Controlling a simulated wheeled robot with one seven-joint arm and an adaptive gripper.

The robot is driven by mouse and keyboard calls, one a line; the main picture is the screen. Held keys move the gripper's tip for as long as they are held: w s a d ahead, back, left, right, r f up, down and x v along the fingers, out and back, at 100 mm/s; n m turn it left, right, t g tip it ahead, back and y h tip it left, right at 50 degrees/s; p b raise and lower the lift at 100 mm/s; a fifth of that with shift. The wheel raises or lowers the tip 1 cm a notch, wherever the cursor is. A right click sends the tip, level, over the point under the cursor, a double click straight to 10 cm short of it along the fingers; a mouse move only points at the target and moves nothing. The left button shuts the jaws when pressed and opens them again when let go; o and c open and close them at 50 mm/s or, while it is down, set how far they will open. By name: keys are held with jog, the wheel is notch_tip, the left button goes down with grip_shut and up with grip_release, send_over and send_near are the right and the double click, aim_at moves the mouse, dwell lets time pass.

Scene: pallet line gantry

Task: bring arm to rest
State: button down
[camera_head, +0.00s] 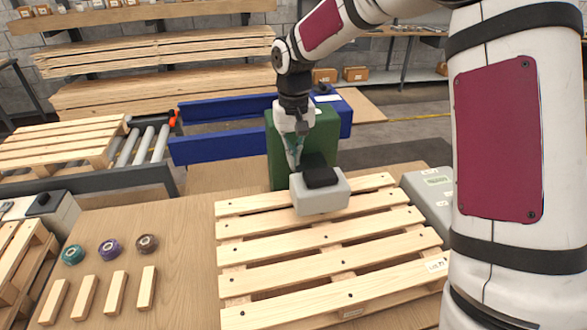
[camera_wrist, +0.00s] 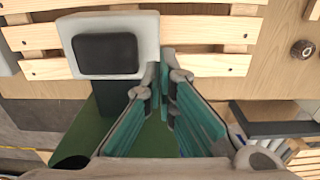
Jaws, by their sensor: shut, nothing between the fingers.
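My arm reaches in from the right in the head view, and my gripper (camera_head: 296,165) hangs pointing down above the far edge of the wooden pallet (camera_head: 330,245). In the wrist view the fingertips of my gripper (camera_wrist: 164,72) are close together, with nothing between them. Beside the fingertips is a light grey block with a black pad on top (camera_head: 320,192); it also shows in the wrist view (camera_wrist: 106,54). I cannot tell whether the fingers touch it. A green panel (camera_head: 278,150) stands behind the gripper.
Blue rails (camera_head: 210,147) and a roller conveyor with a pallet (camera_head: 60,143) lie beyond. On the bench (camera_head: 180,235), left of the pallet, are three coloured round pieces (camera_head: 109,248) and several wooden blocks (camera_head: 115,292). A grey box (camera_head: 430,197) sits right of the pallet.

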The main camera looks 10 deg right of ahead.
jog(key=shift+r, duration=0.3)
jog(key=s+d+r+t+h, duration=0.1)
jog(key=s+d+r+t, duration=0.15)
jog(key=s+r, duration=1.1)
jog(key=s+d+r+t+y, duration=0.1)
jog(key=s+d+t, duration=0.2)
jog(key=s, duration=1.3)
jog(key=shift+s+r, duration=0.2)
jog(key=shift+s, duration=0.1)
